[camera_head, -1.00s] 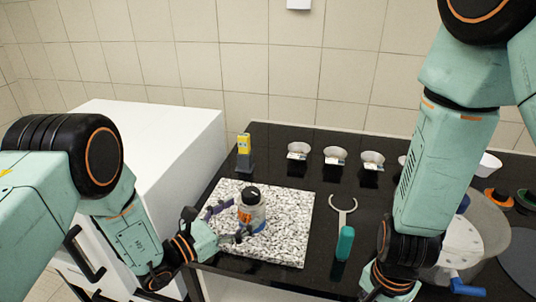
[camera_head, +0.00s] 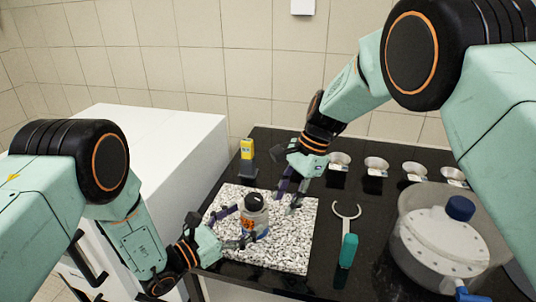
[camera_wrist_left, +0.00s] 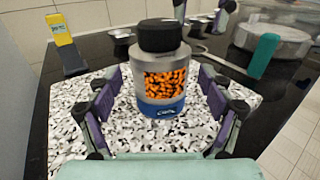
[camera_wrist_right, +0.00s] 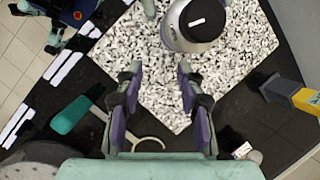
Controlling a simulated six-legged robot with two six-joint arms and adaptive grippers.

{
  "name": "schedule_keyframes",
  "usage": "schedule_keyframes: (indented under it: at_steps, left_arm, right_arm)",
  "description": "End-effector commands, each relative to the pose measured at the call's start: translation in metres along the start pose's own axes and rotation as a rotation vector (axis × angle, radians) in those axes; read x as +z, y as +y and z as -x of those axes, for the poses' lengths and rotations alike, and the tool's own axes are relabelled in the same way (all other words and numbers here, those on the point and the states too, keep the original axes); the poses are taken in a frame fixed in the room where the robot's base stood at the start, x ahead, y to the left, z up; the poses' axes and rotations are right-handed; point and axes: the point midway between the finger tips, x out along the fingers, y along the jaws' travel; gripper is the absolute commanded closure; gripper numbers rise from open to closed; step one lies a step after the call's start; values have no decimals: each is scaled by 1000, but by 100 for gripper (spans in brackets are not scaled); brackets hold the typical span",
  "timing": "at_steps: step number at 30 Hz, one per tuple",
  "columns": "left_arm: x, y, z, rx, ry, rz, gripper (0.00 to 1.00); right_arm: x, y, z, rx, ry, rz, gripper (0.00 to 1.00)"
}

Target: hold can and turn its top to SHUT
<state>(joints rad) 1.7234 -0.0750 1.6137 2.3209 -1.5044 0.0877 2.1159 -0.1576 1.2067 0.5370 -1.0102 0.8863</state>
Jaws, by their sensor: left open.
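The can (camera_head: 262,232), silver with a window of orange grains and a black top (camera_wrist_left: 160,35), stands upright on the speckled slab (camera_head: 285,255). From above, in the right wrist view, the black top (camera_wrist_right: 203,23) carries a white bar; no lettering is readable. My left gripper (camera_wrist_left: 160,78) is open, with one finger on each side of the can and gaps showing between fingers and can. My right gripper (camera_head: 290,205) is open and empty, above the slab's right part, beside the can. Its wrist view shows the two fingertips (camera_wrist_right: 160,72) apart, with the can ahead.
A forked tool with a teal handle (camera_head: 348,250) lies right of the slab. A large pot with a blue knob (camera_head: 440,245) stands further right. Several small bowls (camera_head: 376,163) and a yellow-topped device (camera_head: 247,150) stand at the back. A white cabinet (camera_head: 165,150) is at left.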

Motion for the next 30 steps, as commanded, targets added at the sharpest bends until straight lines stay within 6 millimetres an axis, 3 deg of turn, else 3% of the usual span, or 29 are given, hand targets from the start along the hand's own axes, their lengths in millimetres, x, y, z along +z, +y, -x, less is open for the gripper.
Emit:
schedule_keyframes:
  at_steps: [6, 12, 24, 30]
  left_arm:
    - [0, 0, 0, 0, 0, 0, 20]
    - [0, 0, 0, 0, 0, 0, 20]
    - [0, 0, -1, -1, 0, -1, 20]
    - [0, -1, -21, -4, -1, -3, 20]
  right_arm:
    - [17, -33, 24, 40, -19, 44, 62]
    - [33, -51, 49, 86, -18, 71, 62]
    - [50, -60, 76, 136, -1, 85, 62]
    - [50, -60, 76, 138, -1, 85, 62]
